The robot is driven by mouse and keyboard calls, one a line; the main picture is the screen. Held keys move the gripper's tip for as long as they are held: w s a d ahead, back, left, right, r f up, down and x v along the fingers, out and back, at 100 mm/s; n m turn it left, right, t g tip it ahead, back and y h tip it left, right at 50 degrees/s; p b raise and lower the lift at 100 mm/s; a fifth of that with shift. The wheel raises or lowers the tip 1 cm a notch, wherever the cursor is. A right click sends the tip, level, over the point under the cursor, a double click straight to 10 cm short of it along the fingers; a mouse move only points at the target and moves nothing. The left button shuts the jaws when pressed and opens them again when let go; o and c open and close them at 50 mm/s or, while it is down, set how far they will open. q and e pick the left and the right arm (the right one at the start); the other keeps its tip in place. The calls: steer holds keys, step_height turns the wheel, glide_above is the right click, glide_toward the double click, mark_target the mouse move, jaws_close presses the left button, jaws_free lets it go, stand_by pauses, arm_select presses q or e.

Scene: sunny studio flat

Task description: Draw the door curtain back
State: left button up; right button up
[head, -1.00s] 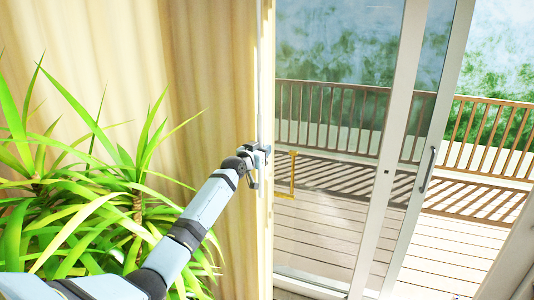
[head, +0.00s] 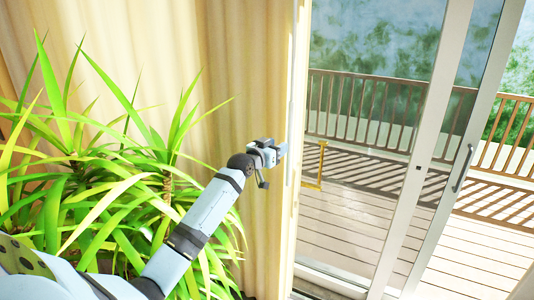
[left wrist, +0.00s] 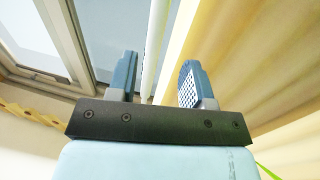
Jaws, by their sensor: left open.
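The door curtain (head: 235,80) is beige and hangs in folds across the left of the head view. Its free edge is beside the glass door (head: 375,90). A thin white rod (head: 291,100) hangs along that edge. My left gripper (head: 281,151) is open, in front of the curtain close to the edge and rod. In the left wrist view, the rod (left wrist: 156,40) shows between the two open fingers (left wrist: 160,85), beyond them, and the curtain (left wrist: 250,60) is to the right. I cannot tell whether either finger touches the rod. My right gripper is out of view.
A leafy green plant (head: 110,190) stands in front of the curtain, beside and behind my left arm. A yellow bracket-shaped piece (head: 321,165) shows at the glass. The sliding panel has a dark handle (head: 463,168). Outside is a sunlit deck (head: 350,215) with a brown railing.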

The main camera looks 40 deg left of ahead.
arm_select(q)
steer(key=s, duration=0.5)
stand_by(0.4)
